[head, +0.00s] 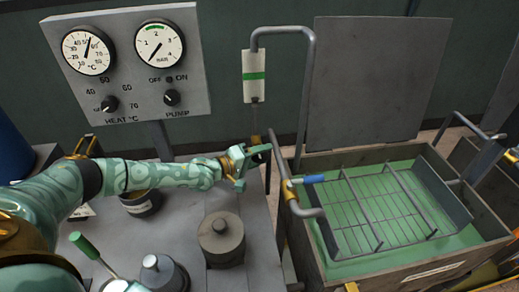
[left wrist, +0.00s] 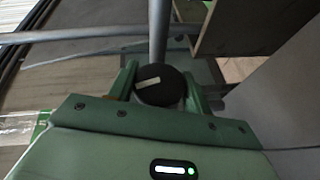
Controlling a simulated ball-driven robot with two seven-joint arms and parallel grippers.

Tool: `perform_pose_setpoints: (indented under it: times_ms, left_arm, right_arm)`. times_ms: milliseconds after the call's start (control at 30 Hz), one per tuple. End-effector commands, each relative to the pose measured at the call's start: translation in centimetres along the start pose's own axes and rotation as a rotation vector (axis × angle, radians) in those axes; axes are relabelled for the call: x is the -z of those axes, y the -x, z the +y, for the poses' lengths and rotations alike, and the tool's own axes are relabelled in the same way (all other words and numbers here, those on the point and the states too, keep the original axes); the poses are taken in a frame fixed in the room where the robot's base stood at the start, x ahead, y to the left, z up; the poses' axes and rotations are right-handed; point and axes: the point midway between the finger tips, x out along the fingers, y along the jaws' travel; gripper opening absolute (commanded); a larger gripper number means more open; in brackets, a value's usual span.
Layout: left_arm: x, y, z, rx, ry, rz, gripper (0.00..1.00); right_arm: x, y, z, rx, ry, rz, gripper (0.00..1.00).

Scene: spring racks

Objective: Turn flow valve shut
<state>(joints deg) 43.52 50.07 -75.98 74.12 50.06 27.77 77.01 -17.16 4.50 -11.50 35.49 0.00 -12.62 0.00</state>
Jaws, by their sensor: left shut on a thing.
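The flow valve shows in the left wrist view as a round black knob (left wrist: 172,93) with a white pointer mark lying nearly level across its face. My left gripper (head: 252,164) is shut on this knob, with one green finger on each side of it in the left wrist view (left wrist: 160,88). In the head view the gripper sits below the white flow gauge (head: 256,77) with its green band, and the knob is mostly hidden there by the fingers. My right gripper is not in view.
A grey bent pipe (head: 309,90) rises beside the gauge. To its right is an open tank (head: 397,271) with a wire rack over green liquid. A grey lidded pot (head: 221,239) stands below my left gripper.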

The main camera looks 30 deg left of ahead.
Motion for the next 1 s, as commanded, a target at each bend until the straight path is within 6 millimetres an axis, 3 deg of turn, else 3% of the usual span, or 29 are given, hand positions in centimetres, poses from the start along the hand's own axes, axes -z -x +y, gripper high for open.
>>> perform_pose_setpoints:
  times_ms: [33, 200, 633, 667, 700, 1000]
  left_arm:
    - [0.2, 0.2, 1.3, 0.043, -0.020, -0.007, 0.27]
    - [0.1, 0.1, 0.9, 0.191, -0.081, -0.033, 0.27]
    - [0.0, 0.1, -0.1, 0.252, -0.104, -0.043, 0.27]
    - [0.0, 0.1, -0.1, 0.252, -0.105, -0.043, 0.58]
    - [0.0, 0.1, -0.1, 0.252, -0.105, -0.043, 0.69]
    - [0.0, 0.2, 0.0, 0.252, -0.104, -0.043, 0.71]
  right_arm:
    - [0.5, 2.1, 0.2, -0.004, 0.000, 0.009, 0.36]
    - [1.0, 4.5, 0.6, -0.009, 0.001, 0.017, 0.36]
    - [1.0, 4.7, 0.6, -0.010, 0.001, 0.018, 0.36]
    - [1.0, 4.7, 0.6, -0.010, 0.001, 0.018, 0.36]
    - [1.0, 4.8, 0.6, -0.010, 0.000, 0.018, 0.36]
    - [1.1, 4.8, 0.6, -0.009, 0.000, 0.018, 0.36]
